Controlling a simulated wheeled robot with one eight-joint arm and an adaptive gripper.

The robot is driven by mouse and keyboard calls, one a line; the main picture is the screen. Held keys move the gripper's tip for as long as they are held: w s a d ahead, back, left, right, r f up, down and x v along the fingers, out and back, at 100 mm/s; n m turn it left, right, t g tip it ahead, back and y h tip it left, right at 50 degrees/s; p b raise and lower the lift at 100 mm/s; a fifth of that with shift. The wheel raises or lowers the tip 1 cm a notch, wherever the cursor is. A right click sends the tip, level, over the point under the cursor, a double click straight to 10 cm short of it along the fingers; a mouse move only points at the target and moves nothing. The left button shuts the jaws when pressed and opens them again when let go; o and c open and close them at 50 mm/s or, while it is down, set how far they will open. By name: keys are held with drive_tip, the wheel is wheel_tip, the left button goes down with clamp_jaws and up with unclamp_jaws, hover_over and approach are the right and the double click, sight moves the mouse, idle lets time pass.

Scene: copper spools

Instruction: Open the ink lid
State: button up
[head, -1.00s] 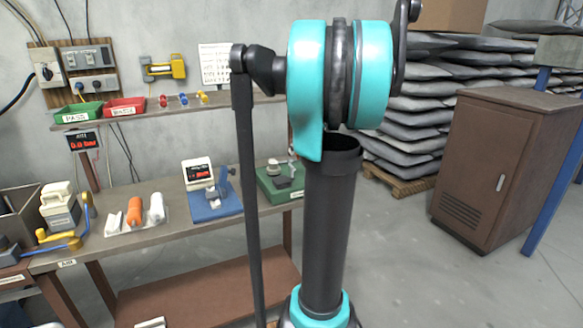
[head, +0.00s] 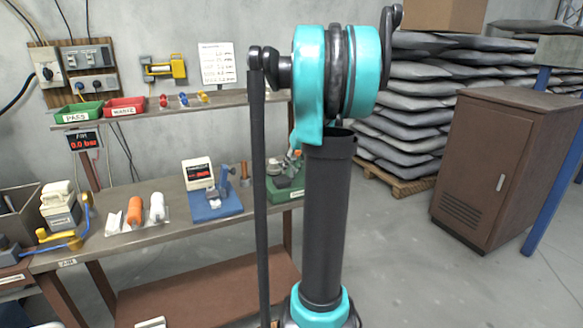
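No part can be clearly identified as the ink lid. A green-based device (head: 287,191) with small grey parts on top stands at the right end of the workbench. It is partly covered by my arm's thin dark link. Small grey, teal and reddish parts show just above it, between the thin link and the thick dark column. They may be the end of my arm, my gripper (head: 294,158), close to the device. The fingers are too small and hidden to read, and I cannot tell whether they touch anything.
The workbench (head: 120,243) also holds a blue-based device (head: 213,200), orange and white rolls (head: 135,211) and a yellow-handled tool (head: 72,238). A shelf above carries a green bin (head: 76,113) and a red bin (head: 124,107). A brown cabinet (head: 495,165) stands right; open floor lies before it.

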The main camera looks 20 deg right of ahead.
clamp_jaws()
idle(0.3)
